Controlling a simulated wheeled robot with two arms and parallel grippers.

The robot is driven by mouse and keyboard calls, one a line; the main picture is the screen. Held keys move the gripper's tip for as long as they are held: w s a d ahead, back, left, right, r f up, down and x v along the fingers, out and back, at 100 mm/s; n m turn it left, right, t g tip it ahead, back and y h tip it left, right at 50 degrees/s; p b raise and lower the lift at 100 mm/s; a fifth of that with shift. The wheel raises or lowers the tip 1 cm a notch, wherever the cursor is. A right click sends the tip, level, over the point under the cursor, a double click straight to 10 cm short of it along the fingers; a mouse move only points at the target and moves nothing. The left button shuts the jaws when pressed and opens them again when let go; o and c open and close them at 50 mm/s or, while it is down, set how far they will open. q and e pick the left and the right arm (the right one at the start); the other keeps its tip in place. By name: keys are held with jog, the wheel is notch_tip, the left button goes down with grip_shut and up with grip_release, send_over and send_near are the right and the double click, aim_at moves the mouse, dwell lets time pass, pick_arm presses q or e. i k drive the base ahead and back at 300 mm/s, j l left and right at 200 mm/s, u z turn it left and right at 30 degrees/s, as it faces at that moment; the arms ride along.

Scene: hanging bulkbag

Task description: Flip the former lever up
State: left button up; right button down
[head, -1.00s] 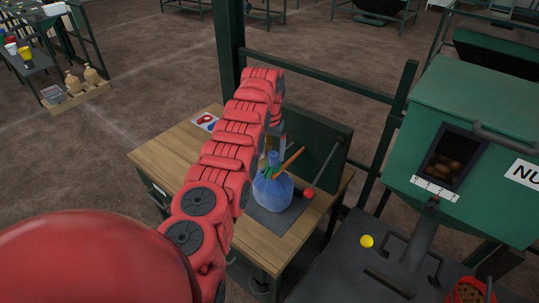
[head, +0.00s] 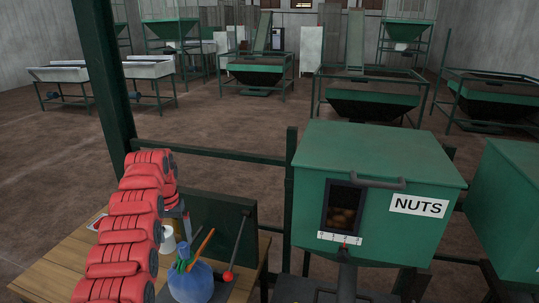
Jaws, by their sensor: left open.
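The lever (head: 237,248) is a thin dark rod with a red knob (head: 228,276). It slants down from its upper end at the dark green panel, with the knob low. A blue bag (head: 192,283) with a gathered neck sits left of the knob, and an orange stick (head: 204,246) stands at its neck. My left gripper (head: 186,228) is above and left of the bag, apart from the lever; it is small and partly hidden by my red arm. It is open. My right gripper is out of view.
The wooden table (head: 60,270) carries the bag, a white spool (head: 168,240) and the dark green panel (head: 215,217). A green rail (head: 225,156) runs behind it. A green NUTS hopper (head: 375,205) stands to the right. A green post (head: 102,80) rises at the left.

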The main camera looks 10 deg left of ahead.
aim_at(228, 276)
jog(key=k, duration=1)
